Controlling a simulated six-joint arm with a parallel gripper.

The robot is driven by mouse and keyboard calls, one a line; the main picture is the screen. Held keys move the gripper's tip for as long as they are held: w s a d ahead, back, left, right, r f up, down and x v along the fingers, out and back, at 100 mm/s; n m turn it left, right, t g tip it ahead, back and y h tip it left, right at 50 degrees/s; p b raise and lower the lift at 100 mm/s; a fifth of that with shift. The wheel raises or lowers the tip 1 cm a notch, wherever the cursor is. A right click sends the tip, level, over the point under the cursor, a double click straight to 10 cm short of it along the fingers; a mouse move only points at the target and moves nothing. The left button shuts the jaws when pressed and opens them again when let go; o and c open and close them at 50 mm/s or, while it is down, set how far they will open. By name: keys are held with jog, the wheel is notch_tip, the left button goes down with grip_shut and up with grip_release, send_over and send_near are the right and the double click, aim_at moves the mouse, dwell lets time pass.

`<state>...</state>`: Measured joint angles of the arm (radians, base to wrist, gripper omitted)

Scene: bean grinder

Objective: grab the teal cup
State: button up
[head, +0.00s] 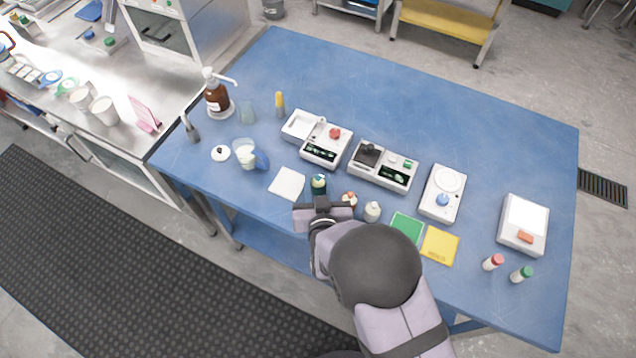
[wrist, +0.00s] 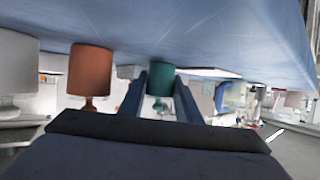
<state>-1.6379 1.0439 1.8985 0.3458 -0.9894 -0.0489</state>
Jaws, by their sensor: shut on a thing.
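The teal cup (head: 318,184) stands on the blue table near its front edge, to the left of two other small cups. In the wrist view, which is upside down, the teal cup (wrist: 160,80) is between my two fingers. My gripper (head: 320,197) is at the cup from the front side and is shut on it. The cup looks upright and at table height; I cannot tell whether it touches the table. My gripper hides part of it in the head view.
An orange-brown cup (wrist: 91,72) and a white cup (head: 372,211) stand close to the right of the teal cup. A white square pad (head: 287,184) lies to its left. Scales and grinder units (head: 383,166) stand behind. Green (head: 407,228) and yellow (head: 440,246) squares lie right.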

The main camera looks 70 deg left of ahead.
jog(key=shift+r, duration=0.1)
jog(key=shift+r+b, duration=1)
jog(key=shift+r, duration=3.95)
